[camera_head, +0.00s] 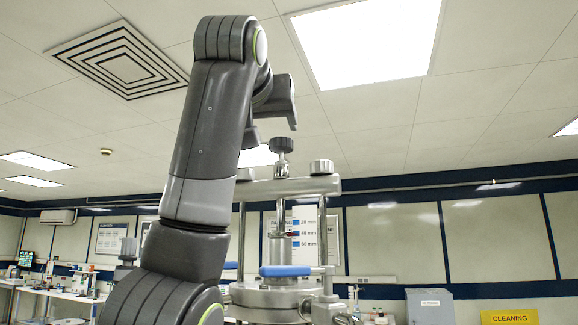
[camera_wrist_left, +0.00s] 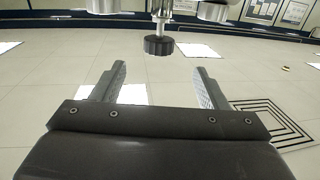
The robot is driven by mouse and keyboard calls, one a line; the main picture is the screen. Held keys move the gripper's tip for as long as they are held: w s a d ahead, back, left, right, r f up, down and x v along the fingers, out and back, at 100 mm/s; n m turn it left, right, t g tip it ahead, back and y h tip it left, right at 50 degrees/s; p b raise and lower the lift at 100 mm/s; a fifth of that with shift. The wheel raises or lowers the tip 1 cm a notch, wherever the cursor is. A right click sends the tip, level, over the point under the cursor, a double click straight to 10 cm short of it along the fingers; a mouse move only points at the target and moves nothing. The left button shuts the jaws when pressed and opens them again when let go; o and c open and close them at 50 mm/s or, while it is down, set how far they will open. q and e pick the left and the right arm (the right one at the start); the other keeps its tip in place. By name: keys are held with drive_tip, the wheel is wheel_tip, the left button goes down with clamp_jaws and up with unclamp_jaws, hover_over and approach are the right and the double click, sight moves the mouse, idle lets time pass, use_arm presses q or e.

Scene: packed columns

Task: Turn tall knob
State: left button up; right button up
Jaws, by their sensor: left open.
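The tall knob (camera_head: 282,145) is a dark ribbed cap on a thin metal stem above the crossbar of a steel column press. It also shows in the left wrist view (camera_wrist_left: 160,45), near the top centre. My left gripper (camera_head: 290,118) is just above and beside the knob in the head view, partly hidden by my own arm. In the left wrist view its two grey fingers (camera_wrist_left: 158,84) are spread wide with nothing between them. The knob lies beyond the fingertips, in line with the gap and apart from both fingers. My right gripper is not in view.
The press has a crossbar (camera_head: 255,188), upright rods and a steel vessel (camera_head: 270,300) with blue parts below. Metal caps (camera_head: 321,167) stand on the crossbar near the knob. A grey box (camera_head: 430,306) and yellow cleaning sign (camera_head: 509,316) are at right. Space above the knob is clear.

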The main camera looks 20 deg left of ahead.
sight(280, 137)
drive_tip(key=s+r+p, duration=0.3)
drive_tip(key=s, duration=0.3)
use_arm(q)
drive_tip(key=w, duration=0.2)
drive_tip(key=w+r+p, duration=0.1)
drive_tip(key=w, duration=0.1)
drive_tip(key=w+a+p, duration=0.1)
drive_tip(key=w, duration=0.1)
drive_tip(key=shift+w+r, duration=0.15)
drive_tip(key=shift+w, duration=0.15)
drive_tip(key=w+p, duration=0.2)
drive_tip(key=w, duration=0.2)
drive_tip(key=shift+w+a+r+p, duration=0.1)
drive_tip(key=shift+a+p, duration=0.05)
drive_tip(key=shift+p, duration=0.25)
drive_tip(key=w+p, duration=0.2)
drive_tip(key=w, duration=0.1)
drive_tip(key=shift+a, duration=0.2)
drive_tip(key=shift+w+a+f, duration=0.1)
drive_tip(key=shift+w+f, duration=0.15)
drive_tip(key=shift+w, duration=0.25)
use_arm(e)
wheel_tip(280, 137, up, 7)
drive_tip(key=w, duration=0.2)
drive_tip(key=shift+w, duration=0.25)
